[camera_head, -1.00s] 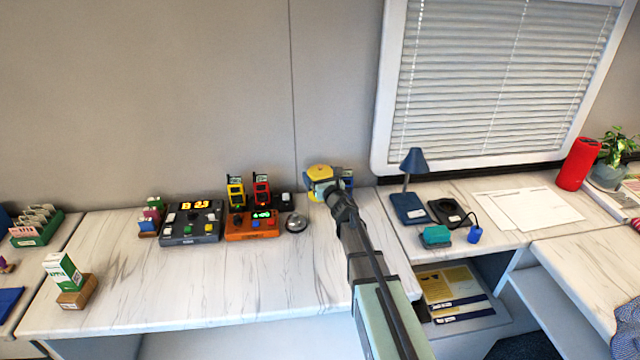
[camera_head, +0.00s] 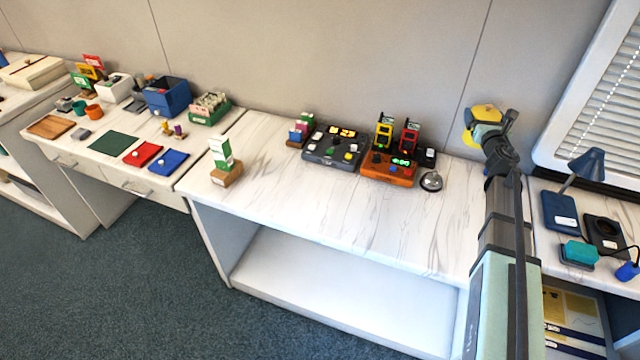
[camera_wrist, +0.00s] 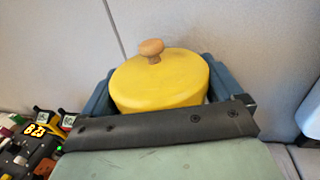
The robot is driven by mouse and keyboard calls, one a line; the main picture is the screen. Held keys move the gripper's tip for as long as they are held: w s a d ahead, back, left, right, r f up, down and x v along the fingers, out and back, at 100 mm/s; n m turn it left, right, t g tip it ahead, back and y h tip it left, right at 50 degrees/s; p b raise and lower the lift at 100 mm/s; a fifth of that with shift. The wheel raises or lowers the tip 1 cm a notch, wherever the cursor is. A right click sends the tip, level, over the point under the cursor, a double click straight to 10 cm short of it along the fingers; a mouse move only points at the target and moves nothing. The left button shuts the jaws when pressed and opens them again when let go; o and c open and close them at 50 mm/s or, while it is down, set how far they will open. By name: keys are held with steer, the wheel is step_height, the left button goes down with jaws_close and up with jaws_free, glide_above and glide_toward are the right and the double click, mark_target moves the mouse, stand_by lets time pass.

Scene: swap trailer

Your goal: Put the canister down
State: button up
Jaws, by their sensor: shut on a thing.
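The canister (camera_head: 486,112) has a yellow lid, and in the wrist view the yellow lid (camera_wrist: 160,82) shows a round wooden knob on top. My gripper (camera_head: 478,136) is shut on the canister near the back wall, at the right end of the marble-topped desk (camera_head: 290,205). In the wrist view the dark fingers of my gripper (camera_wrist: 158,92) stand on both sides of the lid, which looks roughly upright. The canister's lower body is mostly hidden by my gripper, so I cannot tell whether it touches the desk.
A bell (camera_head: 431,181), an orange console (camera_head: 388,168) and a grey console (camera_head: 333,147) stand left of my gripper. A green-and-white carton (camera_head: 221,152) stands on a wooden block (camera_head: 227,174) at the desk's left. The desk's front middle is clear. A blue lamp (camera_head: 588,168) stands right.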

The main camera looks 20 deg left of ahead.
steer(key=shift+s+a+r, duration=0.1)
steer(key=shift+a+r, duration=0.15)
steer(key=shift+r, duration=0.35)
steer(key=shift+s+a+r, duration=0.1)
steer(key=shift+a+r, duration=0.15)
steer(key=shift+r, duration=0.35)
steer(key=s+a+n+g+y, duration=0.35)
steer(key=s+a, duration=0.45)
steer(key=a, duration=0.7)
steer(key=s+a+n+g+y, duration=0.2)
steer(key=s+a+n+y, duration=0.15)
steer(key=s+a, duration=0.8)
steer(key=s+a+n+g+y, duration=0.2)
steer(key=s+a+g+y, duration=0.3)
steer(key=a, duration=1.2)
steer(key=shift+s+f+t+h, duration=0.15)
steer(key=shift+f+t, duration=0.25)
steer(key=shift+f, duration=2.1)
steer(key=shift+s+f+t+h, duration=0.1)
steer(key=shift+f+t, duration=0.35)
steer(key=shift+f, duration=2.1)
steer(key=shift+s+f+t+h, duration=0.15)
steer(key=shift+f+t, duration=0.25)
steer(key=shift+f, duration=2.1)
steer(key=shift+f, duration=0.15)
steer(key=o, duration=0.8)
